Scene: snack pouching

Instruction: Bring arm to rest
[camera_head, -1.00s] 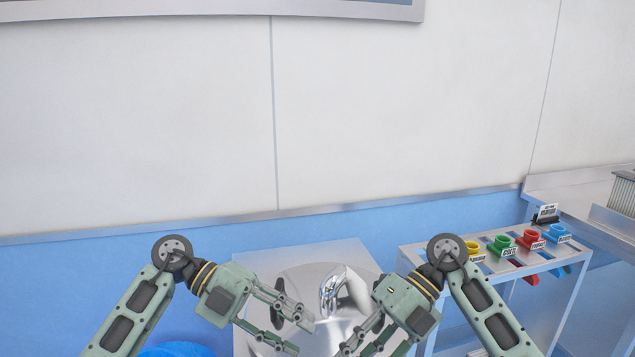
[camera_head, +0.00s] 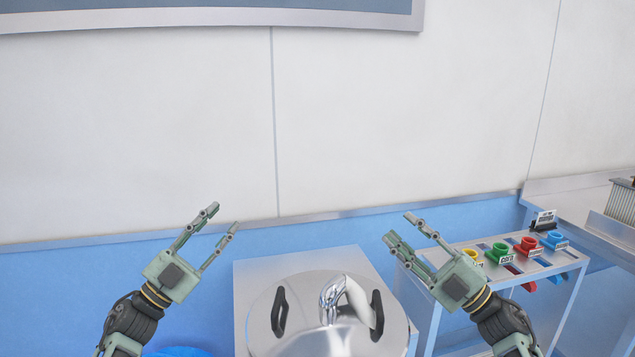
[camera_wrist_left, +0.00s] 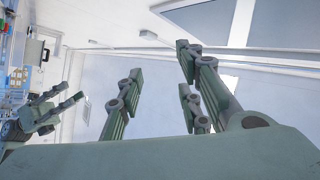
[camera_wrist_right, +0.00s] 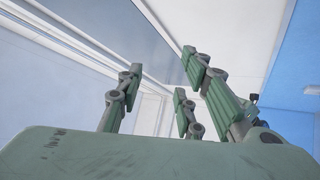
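My left gripper (camera_head: 219,221) is raised at the left in the head view, pointing up and to the right. Its fingers are spread with nothing between them; they also show apart in the left wrist view (camera_wrist_left: 160,85). My right gripper (camera_head: 405,230) is raised at the right, pointing up and to the left. Its fingers are apart and empty, also in the right wrist view (camera_wrist_right: 155,85). Both grippers are clear of the things around them in the left wrist view and the right wrist view.
A shiny metal vessel (camera_head: 290,330) with dark handles and a curved spout stands on a grey stand (camera_head: 252,272) between my arms. A rack (camera_head: 520,263) with yellow, green, red and blue scoops is at the right. A blue round thing (camera_head: 178,352) shows at the bottom left.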

